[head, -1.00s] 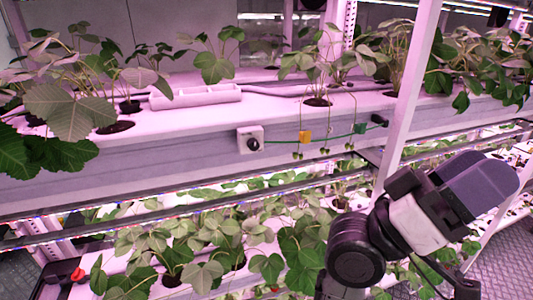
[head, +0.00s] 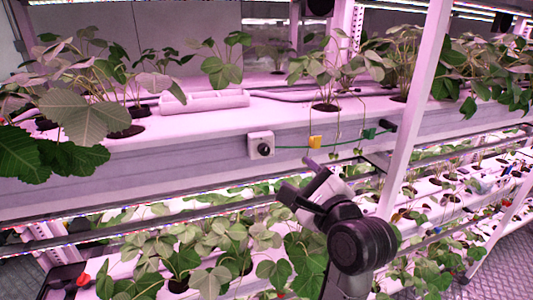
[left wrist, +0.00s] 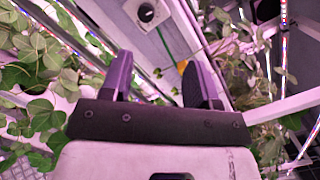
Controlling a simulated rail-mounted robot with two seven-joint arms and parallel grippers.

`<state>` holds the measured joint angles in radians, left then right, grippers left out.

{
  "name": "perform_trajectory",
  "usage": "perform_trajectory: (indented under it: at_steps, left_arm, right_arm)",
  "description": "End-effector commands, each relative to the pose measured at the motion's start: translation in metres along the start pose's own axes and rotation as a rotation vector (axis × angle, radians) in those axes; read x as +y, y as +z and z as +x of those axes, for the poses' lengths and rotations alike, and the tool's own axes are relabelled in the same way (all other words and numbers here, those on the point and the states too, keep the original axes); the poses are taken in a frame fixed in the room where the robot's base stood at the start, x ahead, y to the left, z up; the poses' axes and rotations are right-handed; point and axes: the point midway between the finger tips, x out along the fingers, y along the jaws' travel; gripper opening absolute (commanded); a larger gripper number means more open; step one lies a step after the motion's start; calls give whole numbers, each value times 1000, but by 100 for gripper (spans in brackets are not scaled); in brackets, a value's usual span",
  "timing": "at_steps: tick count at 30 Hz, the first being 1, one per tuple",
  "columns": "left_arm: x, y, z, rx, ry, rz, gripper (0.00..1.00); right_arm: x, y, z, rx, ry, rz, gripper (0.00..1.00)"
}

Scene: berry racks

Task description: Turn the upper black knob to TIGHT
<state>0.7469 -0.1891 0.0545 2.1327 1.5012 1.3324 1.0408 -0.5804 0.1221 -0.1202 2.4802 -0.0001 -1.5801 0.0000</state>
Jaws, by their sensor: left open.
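The upper black knob (head: 264,149) sits on a small white box (head: 253,142) on the front face of the upper grow channel. It also shows at the top of the left wrist view (left wrist: 146,12). Its marks are too small to read. A green line runs right from the box. My left gripper (head: 318,166) is below and to the right of the knob, apart from it. In the left wrist view its two purple fingers (left wrist: 155,62) are spread with nothing between them, and the knob lies beyond the fingertips. My right gripper is not in view.
A white slanted post (head: 408,120) stands to the right. Leafy plants fill the lower shelf. A red knob (head: 83,280) shows at the lower left.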

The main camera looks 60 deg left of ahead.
Motion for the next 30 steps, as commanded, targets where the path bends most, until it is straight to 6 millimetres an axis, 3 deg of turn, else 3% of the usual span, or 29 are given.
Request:
perform_trajectory:
  at_steps: [3, 10, 24, 30]
  left_arm:
    - [11, -6, 0, 36, 71, -80, 55]
    - [10, -5, 12, 31, 72, -136, 55]
    - [15, -6, 96, 27, 71, -131, 55]
    - [18, -8, 121, 29, 71, -132, 55]
  right_arm:
    - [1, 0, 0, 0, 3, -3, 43]
    - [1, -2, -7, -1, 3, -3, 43]
    - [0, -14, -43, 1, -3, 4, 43]
    - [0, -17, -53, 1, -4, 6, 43]
